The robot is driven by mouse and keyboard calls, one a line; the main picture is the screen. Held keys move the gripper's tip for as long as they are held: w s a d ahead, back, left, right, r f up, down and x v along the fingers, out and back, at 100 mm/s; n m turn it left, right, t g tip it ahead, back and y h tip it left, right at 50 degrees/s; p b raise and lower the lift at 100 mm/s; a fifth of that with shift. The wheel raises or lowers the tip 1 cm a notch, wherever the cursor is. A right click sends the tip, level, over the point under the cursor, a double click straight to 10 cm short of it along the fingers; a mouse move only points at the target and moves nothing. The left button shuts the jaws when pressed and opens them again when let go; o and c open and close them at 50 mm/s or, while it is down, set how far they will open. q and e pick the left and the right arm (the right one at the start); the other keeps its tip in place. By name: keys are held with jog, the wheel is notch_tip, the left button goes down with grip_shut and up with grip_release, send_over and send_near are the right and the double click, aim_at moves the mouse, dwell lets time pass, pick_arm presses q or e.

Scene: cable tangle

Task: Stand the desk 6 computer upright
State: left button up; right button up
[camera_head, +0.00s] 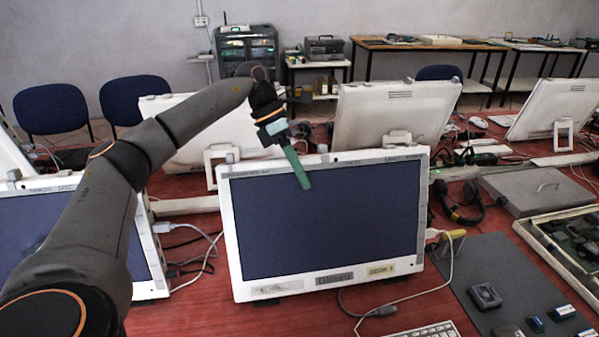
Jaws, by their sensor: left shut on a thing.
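A white all-in-one computer (322,222) with a dark blank screen is on the red desk in the middle of the view. Its lower edge carries a yellowish label, too small to read surely. It stands on edge with its screen toward me, perhaps leaning slightly back. My left gripper (292,158) is at its top edge, left of centre. One green finger lies in front of the screen, and the other is hidden behind. The gripper is shut on the top edge. The computer's stand is hidden. My right gripper is not in view.
Another computer (60,236) stands at the left, partly behind my arm. White computers (394,112) stand behind. A headset (458,203), a grey case (538,190) and a dark mat (490,268) with small parts lie right. Cables and a keyboard (428,330) are in front.

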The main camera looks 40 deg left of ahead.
pick_arm(q)
grip_shut()
dwell(0.7)
